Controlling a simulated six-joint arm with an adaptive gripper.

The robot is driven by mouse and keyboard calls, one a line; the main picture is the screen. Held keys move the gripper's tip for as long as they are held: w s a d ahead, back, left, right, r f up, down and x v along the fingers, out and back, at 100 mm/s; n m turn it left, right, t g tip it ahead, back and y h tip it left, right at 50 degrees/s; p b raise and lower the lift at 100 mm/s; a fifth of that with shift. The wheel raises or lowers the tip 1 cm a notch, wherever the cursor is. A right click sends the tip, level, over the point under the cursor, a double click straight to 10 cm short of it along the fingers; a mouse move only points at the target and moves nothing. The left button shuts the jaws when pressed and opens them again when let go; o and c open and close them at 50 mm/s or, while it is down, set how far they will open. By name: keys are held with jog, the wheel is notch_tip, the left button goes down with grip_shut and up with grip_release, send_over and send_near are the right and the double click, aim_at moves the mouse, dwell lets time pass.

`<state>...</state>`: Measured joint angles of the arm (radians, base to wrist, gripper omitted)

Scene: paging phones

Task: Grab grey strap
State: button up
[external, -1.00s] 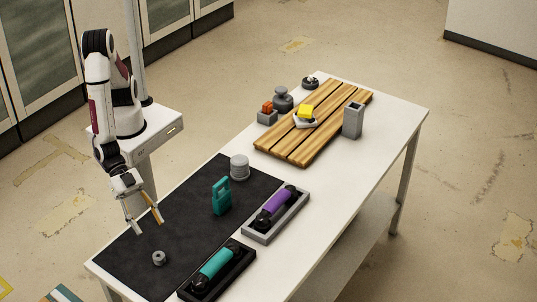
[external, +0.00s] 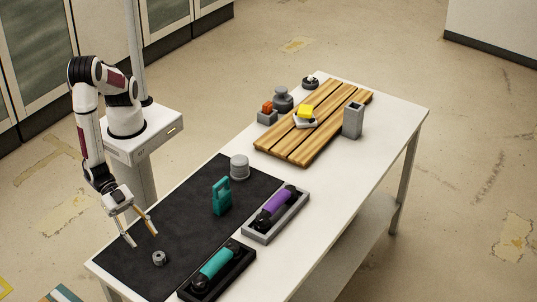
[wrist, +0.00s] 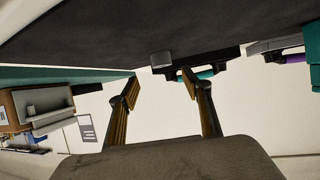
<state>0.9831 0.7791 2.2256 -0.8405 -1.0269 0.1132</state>
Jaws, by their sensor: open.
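A small grey rolled piece with a hole in it, which looks like the grey strap (external: 159,258), lies on the black mat near the table's front left end. In the wrist view, the grey strap (wrist: 162,59) appears upside down at the top middle, beyond the gap between my fingertips. My gripper (external: 143,239) is open and empty, a little above and to the left of the strap. Both fingers of my gripper (wrist: 160,78) show apart in the wrist view, with nothing between them.
On the black mat (external: 135,225) stand a teal handled block (external: 221,197) and a grey cylinder (external: 239,168). A teal handset (external: 216,264) in a black tray lies right of the strap. A purple handset (external: 274,206) lies farther back. The mat around the strap is clear.

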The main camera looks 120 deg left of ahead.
aim_at(158, 252)
jog(key=shift+x, duration=1.2)
jog(key=shift+a+x, duration=0.15)
jog(key=shift+x, duration=0.7)
jog(key=shift+a+x, duration=0.15)
jog(key=shift+x, duration=1.65)
jog(key=shift+s+f, duration=0.1)
jog(key=c, duration=0.9)
